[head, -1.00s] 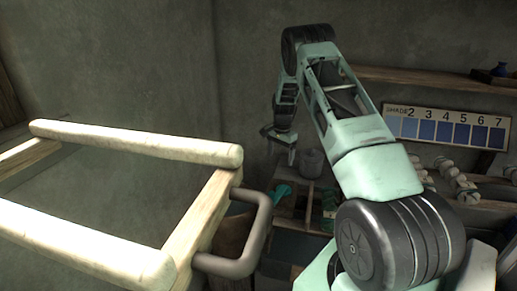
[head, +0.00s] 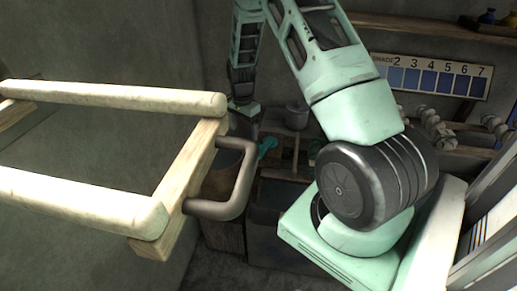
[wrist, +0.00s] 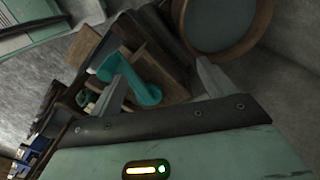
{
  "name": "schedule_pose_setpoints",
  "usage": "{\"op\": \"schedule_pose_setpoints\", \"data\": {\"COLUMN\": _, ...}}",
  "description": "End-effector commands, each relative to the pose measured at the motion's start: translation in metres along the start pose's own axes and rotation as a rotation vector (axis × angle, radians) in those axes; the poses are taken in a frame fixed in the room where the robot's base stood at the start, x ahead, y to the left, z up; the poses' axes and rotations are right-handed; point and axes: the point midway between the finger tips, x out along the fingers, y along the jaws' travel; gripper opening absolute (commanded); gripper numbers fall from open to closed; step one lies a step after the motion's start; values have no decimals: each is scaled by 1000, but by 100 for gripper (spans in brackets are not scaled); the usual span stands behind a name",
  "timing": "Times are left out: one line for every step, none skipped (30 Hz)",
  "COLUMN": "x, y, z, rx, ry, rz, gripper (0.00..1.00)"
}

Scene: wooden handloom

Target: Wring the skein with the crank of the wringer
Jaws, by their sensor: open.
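My gripper (head: 246,122) hangs low, above the area behind the wooden frame. In the wrist view its two fingers (wrist: 162,82) are spread apart with nothing held. A teal curved piece (wrist: 140,80) shows beyond and between the fingers, on a wooden stand (wrist: 165,50). It also shows small in the head view (head: 267,147), just right of my gripper. I cannot tell whether it is the crank or part of the wringer. I cannot make out a skein for certain.
A wooden frame (head: 110,97) with a grey handle (head: 235,195) fills the left foreground. A round tub (wrist: 225,22) stands beside the stand; it is partly hidden in the head view (head: 222,170). A grey pot (head: 297,115) and a shade board (head: 435,77) are farther back.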

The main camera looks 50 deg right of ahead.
Motion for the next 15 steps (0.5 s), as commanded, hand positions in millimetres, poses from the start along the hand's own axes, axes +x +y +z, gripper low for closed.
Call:
{"op": "schedule_pose_setpoints", "data": {"x": -1, "y": 12, "z": 6, "rx": -1, "ry": -1, "rz": 2, "gripper": 82}}
{"op": "schedule_pose_setpoints", "data": {"x": -1, "y": 20, "z": 5, "rx": 2, "ry": -1, "rz": 3, "gripper": 82}}
{"op": "schedule_pose_setpoints", "data": {"x": -1, "y": 29, "z": 6, "rx": 2, "ry": -1, "rz": 3, "gripper": 82}}
{"op": "schedule_pose_setpoints", "data": {"x": -1, "y": 36, "z": 6, "rx": 2, "ry": -1, "rz": 3, "gripper": 82}}
{"op": "schedule_pose_setpoints", "data": {"x": 0, "y": 44, "z": 7, "rx": 2, "ry": -1, "rz": 3, "gripper": 82}}
{"op": "schedule_pose_setpoints", "data": {"x": 0, "y": 53, "z": 8, "rx": 1, "ry": -1, "rz": 4, "gripper": 82}}
{"op": "schedule_pose_setpoints", "data": {"x": 0, "y": 60, "z": 8, "rx": 2, "ry": -1, "rz": 3, "gripper": 82}}
{"op": "schedule_pose_setpoints", "data": {"x": 0, "y": 67, "z": 8, "rx": 3, "ry": -2, "rz": 3, "gripper": 82}}
{"op": "schedule_pose_setpoints", "data": {"x": 0, "y": 75, "z": 9, "rx": 2, "ry": -1, "rz": 2, "gripper": 82}}
{"op": "schedule_pose_setpoints", "data": {"x": 4, "y": 80, "z": 10, "rx": 1, "ry": -2, "rz": 3, "gripper": 82}}
{"op": "schedule_pose_setpoints", "data": {"x": 18, "y": 77, "z": 10, "rx": -2, "ry": -1, "rz": 2, "gripper": 82}}
{"op": "schedule_pose_setpoints", "data": {"x": 26, "y": 76, "z": 10, "rx": -3, "ry": 0, "rz": 2, "gripper": 82}}
{"op": "schedule_pose_setpoints", "data": {"x": 31, "y": 76, "z": 10, "rx": -3, "ry": 0, "rz": 1, "gripper": 82}}
{"op": "schedule_pose_setpoints", "data": {"x": 35, "y": 76, "z": 9, "rx": -2, "ry": 0, "rz": 1, "gripper": 82}}
{"op": "schedule_pose_setpoints", "data": {"x": 39, "y": 76, "z": 9, "rx": -1, "ry": 0, "rz": 1, "gripper": 82}}
